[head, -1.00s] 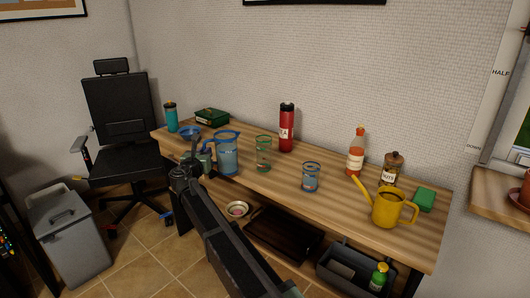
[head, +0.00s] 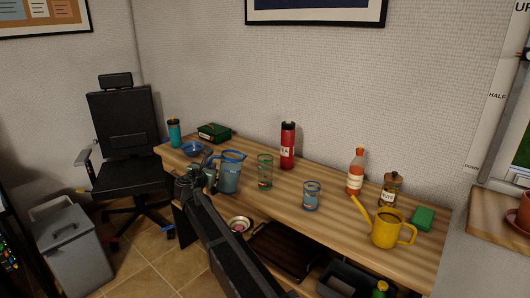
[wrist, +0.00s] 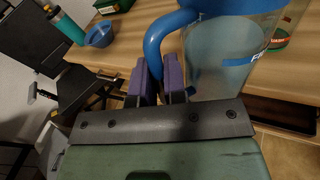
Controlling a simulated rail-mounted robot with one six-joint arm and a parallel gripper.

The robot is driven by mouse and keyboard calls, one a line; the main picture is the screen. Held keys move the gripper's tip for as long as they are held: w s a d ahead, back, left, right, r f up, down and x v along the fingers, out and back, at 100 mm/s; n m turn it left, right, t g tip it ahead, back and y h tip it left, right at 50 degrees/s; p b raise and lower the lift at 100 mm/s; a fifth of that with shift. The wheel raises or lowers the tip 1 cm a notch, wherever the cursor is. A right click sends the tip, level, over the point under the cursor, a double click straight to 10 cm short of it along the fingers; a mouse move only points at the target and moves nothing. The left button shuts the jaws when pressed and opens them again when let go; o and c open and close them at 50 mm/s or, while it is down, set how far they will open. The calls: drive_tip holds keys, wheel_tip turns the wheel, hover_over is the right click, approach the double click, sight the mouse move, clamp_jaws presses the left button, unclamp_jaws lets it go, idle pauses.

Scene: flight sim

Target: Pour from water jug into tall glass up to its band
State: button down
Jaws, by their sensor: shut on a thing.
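The water jug (head: 229,178) is clear with a blue rim and blue handle, holds bluish water, and stands upright near the table's front left. My gripper (head: 210,172) comes from the left and is shut on the jug's handle; the wrist view shows its purple pads (wrist: 160,78) around the blue handle (wrist: 155,45). I cannot tell whether the jug's base touches the table. The tall glass (head: 265,172), with green bands, stands upright just right of the jug. A reddish mark shows near its bottom; its base shows at the wrist view's right (wrist: 281,40).
A shorter blue-banded glass (head: 312,196) stands right of the tall glass. A red flask (head: 288,148) is behind. A sauce bottle (head: 355,172), brown jar (head: 390,190) and yellow watering can (head: 385,230) are right. A blue bowl (head: 191,149) and teal tumbler (head: 174,133) are left.

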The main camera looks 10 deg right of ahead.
sight(215, 157)
drive_tip(key=r+p, duration=0.1)
drive_tip(key=p, duration=0.1)
drive_tip(key=d+r+m+p, duration=0.1)
drive_tip(key=d+r+m+g+y+p, duration=0.1)
drive_tip(key=r+p, duration=0.1)
drive_tip(key=shift+w+d+p, duration=0.2)
drive_tip(key=shift+d+p, duration=0.05)
drive_tip(key=shift+p, duration=0.05)
drive_tip(key=shift+d+r+m+p, duration=0.3)
drive_tip(key=shift+d+r+p, duration=0.2)
drive_tip(key=shift+p, duration=0.25)
drive_tip(key=shift+f+g, duration=0.15)
drive_tip(key=shift+g, duration=0.15)
drive_tip(key=shift+w+d+r+y+p, duration=0.1)
drive_tip(key=shift+d+r+y+p, duration=0.2)
drive_tip(key=shift+r+y+p, duration=0.1)
drive_tip(key=shift+d, duration=0.1)
drive_tip(key=shift+w+d+r+m+g+y+p, duration=0.1)
drive_tip(key=shift+d+r+m+g+y+p, duration=0.3)
drive_tip(key=shift+r+p, duration=0.75)
drive_tip(key=shift+w+d+r+m+g+y+p, duration=0.1)
drive_tip(key=shift+d+r+m+y+p, duration=0.5)
drive_tip(key=shift+p, duration=1.05)
drive_tip(key=shift+w+d+r+m+g+y+p, duration=0.15)
drive_tip(key=shift+d+r+m+y+p, duration=0.35)
drive_tip(key=shift+r+p, duration=0.7)
idle(1.7)
